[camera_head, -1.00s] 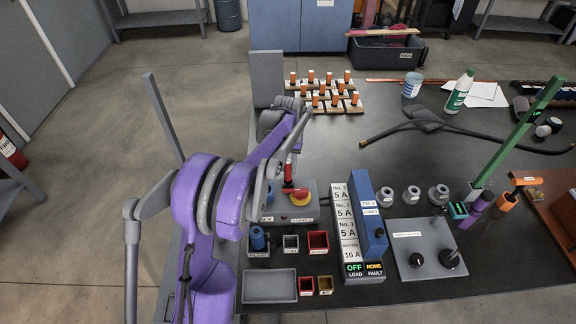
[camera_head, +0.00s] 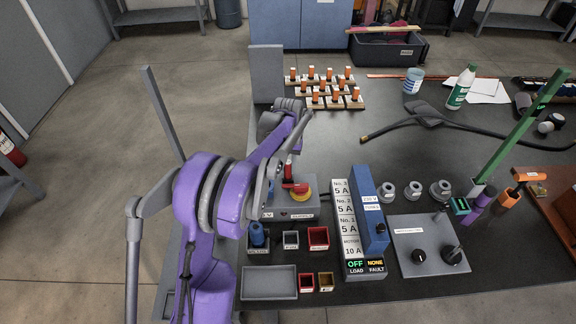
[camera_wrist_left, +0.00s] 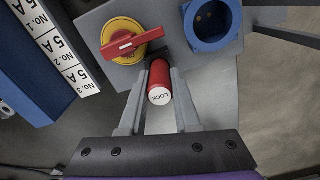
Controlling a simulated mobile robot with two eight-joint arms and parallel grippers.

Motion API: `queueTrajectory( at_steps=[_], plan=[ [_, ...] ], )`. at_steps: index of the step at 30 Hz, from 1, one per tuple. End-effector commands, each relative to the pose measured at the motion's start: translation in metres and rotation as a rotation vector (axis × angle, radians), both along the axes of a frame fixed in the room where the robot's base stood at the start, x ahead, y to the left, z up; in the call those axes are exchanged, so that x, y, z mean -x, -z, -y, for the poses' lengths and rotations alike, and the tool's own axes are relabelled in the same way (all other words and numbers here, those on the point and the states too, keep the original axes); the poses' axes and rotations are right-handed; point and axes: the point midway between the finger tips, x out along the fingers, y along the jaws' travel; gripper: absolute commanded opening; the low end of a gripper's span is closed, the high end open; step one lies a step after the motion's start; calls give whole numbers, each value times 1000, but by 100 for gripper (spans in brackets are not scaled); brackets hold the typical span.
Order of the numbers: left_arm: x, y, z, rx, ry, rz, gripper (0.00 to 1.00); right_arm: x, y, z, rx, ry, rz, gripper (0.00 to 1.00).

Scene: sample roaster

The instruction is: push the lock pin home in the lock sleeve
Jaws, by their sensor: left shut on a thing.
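The lock pin (camera_wrist_left: 160,85) is a red cylinder with a white end marked LOCK. In the left wrist view it stands between the two grey fingers of my left gripper (camera_wrist_left: 159,102), which is shut on it. The pin's far end points at the grey switch box (camera_wrist_left: 98,22), just beside the red rotary handle (camera_wrist_left: 125,43) on its yellow disc. The lock sleeve is hidden behind the pin, so I cannot tell how deep the pin sits. In the head view my left arm covers part of the switch box (camera_head: 300,211).
A blue round socket (camera_wrist_left: 212,22) is close to the right of the pin in the wrist view. A blue-and-white fuse column (camera_head: 366,215) stands right of the box. Small bins (camera_head: 318,237) and a grey tray (camera_head: 268,283) lie in front.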

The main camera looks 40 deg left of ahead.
Motion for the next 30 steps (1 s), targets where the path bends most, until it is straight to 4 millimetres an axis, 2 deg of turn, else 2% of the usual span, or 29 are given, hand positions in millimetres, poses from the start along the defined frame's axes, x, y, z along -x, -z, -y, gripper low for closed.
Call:
queueTrajectory(
  at_steps=[8,9,14,15,25,30],
  plan=[
    [0,9,0,0,0,0,0,1,7,0,0,0,-2,89],
    [0,9,0,0,0,0,34,1,6,0,0,0,-2,89],
    [0,8,0,0,0,0,63,1,6,0,0,0,-2,89],
    [0,8,0,0,0,0,66,1,6,0,0,0,-2,89],
    [0,4,0,0,0,0,66,1,5,0,0,0,-2,89],
    [0,-20,0,0,-1,0,66,0,3,0,0,0,-1,89]
  ],
)
